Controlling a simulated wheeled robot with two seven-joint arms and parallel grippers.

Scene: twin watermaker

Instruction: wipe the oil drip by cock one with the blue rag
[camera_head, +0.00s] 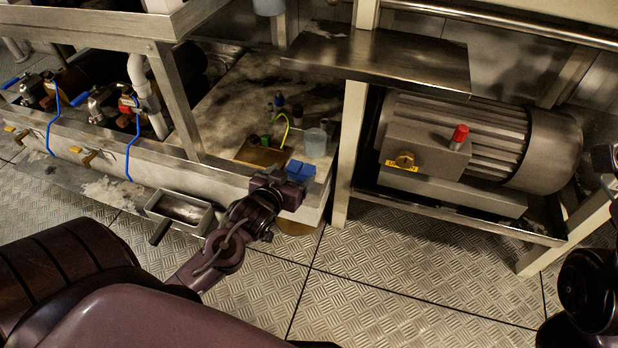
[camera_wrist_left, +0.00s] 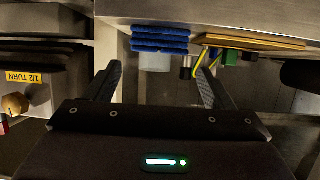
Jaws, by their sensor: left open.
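The blue rag (camera_head: 301,171) lies folded at the front right corner of the steel bench top. In the left wrist view the rag (camera_wrist_left: 160,39) is a stack of blue layers, ahead of the fingertips and within the span between them. My left gripper (camera_head: 283,187) is open and empty, close to the rag at the bench corner; its two fingers show apart in the left wrist view (camera_wrist_left: 160,70). Cocks with yellow handles (camera_head: 86,157) line the front of the bench at left. I cannot make out the oil drip or tell which is cock one.
A metal drip box (camera_head: 180,211) hangs at the bench front. A clear cup (camera_head: 316,143) and a brown board (camera_head: 262,152) stand behind the rag. A motor (camera_head: 480,135) with a red cap sits under a shelf at right. The front floor is clear.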

